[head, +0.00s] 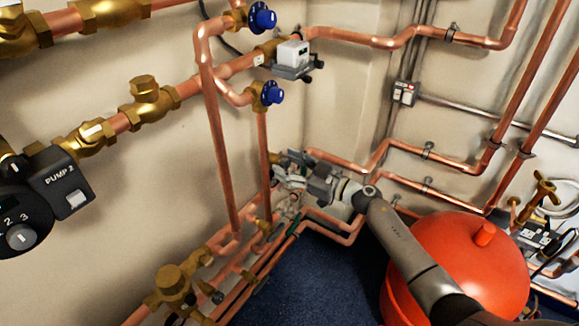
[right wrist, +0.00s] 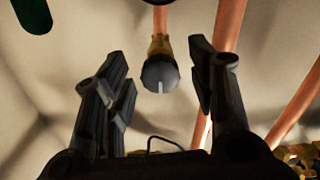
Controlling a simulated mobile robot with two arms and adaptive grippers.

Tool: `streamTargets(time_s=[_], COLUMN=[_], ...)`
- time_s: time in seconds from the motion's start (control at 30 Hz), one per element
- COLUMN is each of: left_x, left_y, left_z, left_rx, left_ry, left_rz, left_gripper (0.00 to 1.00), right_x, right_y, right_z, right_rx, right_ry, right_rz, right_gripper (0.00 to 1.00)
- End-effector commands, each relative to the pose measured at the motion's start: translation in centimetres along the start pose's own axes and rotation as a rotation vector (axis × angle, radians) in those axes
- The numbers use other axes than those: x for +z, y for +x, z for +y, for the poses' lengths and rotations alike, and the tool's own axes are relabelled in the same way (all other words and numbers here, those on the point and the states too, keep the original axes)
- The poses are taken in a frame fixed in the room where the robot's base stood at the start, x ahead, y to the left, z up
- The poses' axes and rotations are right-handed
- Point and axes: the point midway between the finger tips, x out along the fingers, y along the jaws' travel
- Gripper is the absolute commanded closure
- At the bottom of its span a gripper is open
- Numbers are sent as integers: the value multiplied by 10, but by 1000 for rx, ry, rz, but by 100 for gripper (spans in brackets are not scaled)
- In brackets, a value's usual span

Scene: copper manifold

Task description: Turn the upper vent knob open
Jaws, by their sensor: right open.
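In the right wrist view a dark knob (right wrist: 160,76) with a pale pointer line sits at the end of a brass fitting on a copper pipe. I take it to be the vent knob. My right gripper (right wrist: 158,58) is open, with one finger on each side of the knob and a visible gap on both sides. In the head view my right gripper (head: 284,168) is by the lower part of a vertical copper pipe near the wall corner. It largely hides the knob there, so I cannot tell the knob's setting from that view. My left gripper is out of view.
Two blue knobs, one high (head: 262,18) and one lower (head: 272,94), sit on the pipes above my right gripper. A grey-white valve actuator (head: 293,56) is between them. A red tank (head: 455,262) stands under my right arm. Copper pipes run close around the gripper.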

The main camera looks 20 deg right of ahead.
Motion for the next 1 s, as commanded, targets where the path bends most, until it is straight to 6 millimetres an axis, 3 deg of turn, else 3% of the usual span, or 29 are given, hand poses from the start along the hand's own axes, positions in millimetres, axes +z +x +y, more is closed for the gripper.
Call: streamTargets(time_s=[0.2, 0.57, 1.0], left_x=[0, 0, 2], left_y=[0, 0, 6], left_z=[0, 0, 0], left_rx=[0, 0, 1], left_ry=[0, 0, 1], left_rz=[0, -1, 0], left_gripper=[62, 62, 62], right_x=[0, 0, -1], right_y=[0, 0, 0], right_z=[0, 0, 0], right_rx=[0, 0, -1], right_ry=[0, 0, -101], right_rz=[0, 0, -1], right_gripper=[49, 95, 95])
